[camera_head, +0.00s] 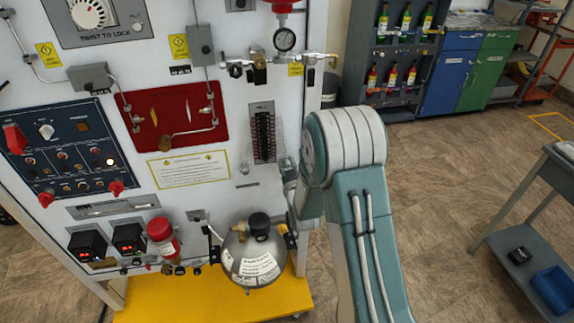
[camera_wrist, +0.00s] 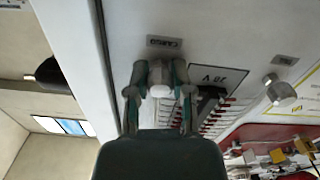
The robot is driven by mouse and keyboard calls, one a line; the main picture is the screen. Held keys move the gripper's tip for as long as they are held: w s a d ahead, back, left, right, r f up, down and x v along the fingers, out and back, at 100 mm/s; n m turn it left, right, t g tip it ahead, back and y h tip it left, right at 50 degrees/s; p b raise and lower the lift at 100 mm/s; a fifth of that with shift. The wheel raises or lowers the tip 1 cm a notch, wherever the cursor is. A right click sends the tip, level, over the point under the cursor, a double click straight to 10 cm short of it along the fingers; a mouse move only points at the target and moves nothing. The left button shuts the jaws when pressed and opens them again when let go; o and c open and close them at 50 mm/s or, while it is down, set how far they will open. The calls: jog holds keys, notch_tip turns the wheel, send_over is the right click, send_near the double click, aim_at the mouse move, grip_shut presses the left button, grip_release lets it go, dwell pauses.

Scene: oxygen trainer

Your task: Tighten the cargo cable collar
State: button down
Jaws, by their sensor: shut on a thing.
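The cargo cable collar (camera_wrist: 160,88) is a pale grey round piece on the white panel in the wrist view. It sits just below a small plate marked CARGO (camera_wrist: 164,42). My gripper (camera_wrist: 160,72) has its two fingers closed on either side of the collar, touching it. The dark body of my gripper fills the bottom middle of the wrist view. In the head view, my arm reaches to the right edge of the panel, and the collar is hidden behind it. How tight the collar sits cannot be told.
A dark breaker strip (camera_head: 263,136) is beside my arm on the white trainer panel (camera_head: 230,172). A round grey tank (camera_head: 253,262) stands below on a yellow base (camera_head: 190,306). A grey table (camera_head: 547,230) stands at right, with open floor between.

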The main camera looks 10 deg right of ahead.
jog(key=m, duration=0.5)
jog(key=shift+m, duration=0.4)
jog(key=m, duration=0.6)
jog(key=shift+a, duration=0.1)
jog(key=m, duration=0.5)
jog(key=shift+m, duration=0.4)
jog(key=m, duration=0.5)
jog(key=shift+s+f, duration=0.1)
jog(key=shift+f, duration=0.05)
jog(key=shift+m, duration=0.4)
jog(key=shift+c, duration=2.4)
grip_release()
jog(key=shift+f, duration=0.1)
jog(key=shift+r, duration=0.2)
